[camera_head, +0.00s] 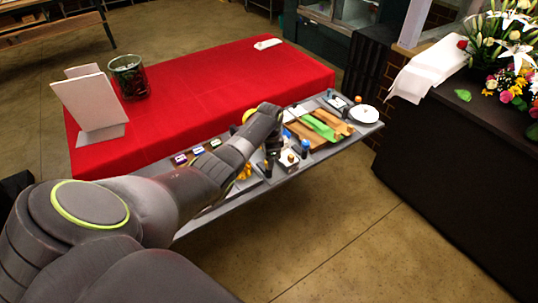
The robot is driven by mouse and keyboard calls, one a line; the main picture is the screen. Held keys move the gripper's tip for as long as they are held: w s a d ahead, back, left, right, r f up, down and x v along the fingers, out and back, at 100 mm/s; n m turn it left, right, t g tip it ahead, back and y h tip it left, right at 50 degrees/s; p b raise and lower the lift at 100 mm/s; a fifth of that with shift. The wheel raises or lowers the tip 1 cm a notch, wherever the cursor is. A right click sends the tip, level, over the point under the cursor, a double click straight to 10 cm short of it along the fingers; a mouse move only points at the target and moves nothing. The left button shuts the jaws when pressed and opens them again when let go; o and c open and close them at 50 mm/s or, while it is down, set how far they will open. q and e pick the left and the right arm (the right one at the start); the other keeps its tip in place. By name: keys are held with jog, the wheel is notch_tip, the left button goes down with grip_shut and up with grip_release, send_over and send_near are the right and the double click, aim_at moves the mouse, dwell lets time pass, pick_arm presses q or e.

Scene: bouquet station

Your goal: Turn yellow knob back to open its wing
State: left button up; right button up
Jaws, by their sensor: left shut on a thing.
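My left arm comes in from the lower left and reaches over the grey bench (222,209). My left gripper (269,164) is small and dark at the bench's near side. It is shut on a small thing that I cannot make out. A yellow piece (243,173) shows just left of it, partly hidden by my arm. Another yellow rounded piece (248,115) shows behind my forearm. I cannot tell which yellow piece is the knob, and no wing can be made out. My right gripper is not in view.
A red-covered table (215,95) stands behind the bench, with a white stand (90,103) and a glass vase (129,77). Green and brown strips (320,127) and a white plate (364,113) lie on the bench's right. A dark counter (455,165) with flowers stands right; floor between is clear.

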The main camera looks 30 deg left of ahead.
pick_arm(q)
jog(key=n+p, duration=0.1)
jog(key=n, duration=0.2)
jog(key=shift+r, duration=0.15)
jog(key=shift+n+p, duration=0.35)
jog(key=shift+n, duration=0.95)
jog(key=shift+w, duration=0.1)
jog(key=o, duration=1)
jog(key=shift+c, duration=0.2)
jog(key=shift+r, duration=0.2)
notch_tip(320, 180, up, 17)
jog(key=b, duration=0.2)
jog(key=shift+d, duration=0.3)
